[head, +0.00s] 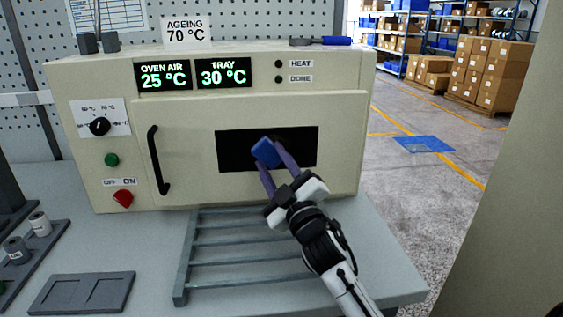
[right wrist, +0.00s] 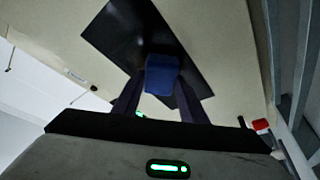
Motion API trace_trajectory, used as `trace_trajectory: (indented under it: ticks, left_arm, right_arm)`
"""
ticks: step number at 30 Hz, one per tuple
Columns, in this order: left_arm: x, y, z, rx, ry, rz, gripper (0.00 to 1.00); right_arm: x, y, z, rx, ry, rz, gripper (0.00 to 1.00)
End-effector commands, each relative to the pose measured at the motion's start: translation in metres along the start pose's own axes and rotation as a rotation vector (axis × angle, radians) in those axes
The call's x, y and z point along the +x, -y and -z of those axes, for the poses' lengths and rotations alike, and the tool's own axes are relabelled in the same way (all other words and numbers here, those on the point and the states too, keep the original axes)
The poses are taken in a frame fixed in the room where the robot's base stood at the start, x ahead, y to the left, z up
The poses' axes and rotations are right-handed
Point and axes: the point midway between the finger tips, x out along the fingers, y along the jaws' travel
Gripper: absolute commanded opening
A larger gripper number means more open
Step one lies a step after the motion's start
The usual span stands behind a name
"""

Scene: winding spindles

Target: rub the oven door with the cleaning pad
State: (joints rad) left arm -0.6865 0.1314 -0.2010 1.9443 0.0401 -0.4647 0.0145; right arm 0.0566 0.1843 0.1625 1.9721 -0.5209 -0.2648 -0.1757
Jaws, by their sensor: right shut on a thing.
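The cream oven has a shut door (head: 188,137) with a black vertical handle (head: 157,160) at its left and a dark window (head: 232,151). My right gripper (head: 273,161) is in front of the window, its purple fingers shut on the blue cleaning pad (head: 265,152). The pad also shows in the right wrist view (right wrist: 162,75), between the fingertips and over the dark window (right wrist: 128,40). I cannot tell whether the pad touches the door. My left gripper is not in view.
A grey slatted rack (head: 245,262) lies on the bench before the oven. A grey two-recess tray (head: 82,292) and a holder with spindles (head: 40,224) are at the left. A blue item (head: 337,41) lies on the oven top. Floor at the right is open.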

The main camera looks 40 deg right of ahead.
Motion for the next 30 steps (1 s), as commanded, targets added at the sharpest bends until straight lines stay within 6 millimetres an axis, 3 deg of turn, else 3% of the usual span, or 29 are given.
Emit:
trace_trajectory:
  ticks: [7,14,30]
  left_arm:
    - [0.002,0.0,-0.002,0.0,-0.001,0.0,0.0]
    - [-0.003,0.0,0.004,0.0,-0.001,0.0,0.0]
    - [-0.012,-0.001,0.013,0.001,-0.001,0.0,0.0]
  right_arm:
    - [0.005,0.015,0.014,0.002,0.0,-0.001,0.2]
    - [0.01,0.01,0.019,-0.001,0.0,-0.002,0.2]
    - [-0.002,-0.016,-0.007,-0.004,0.003,-0.002,0.2]
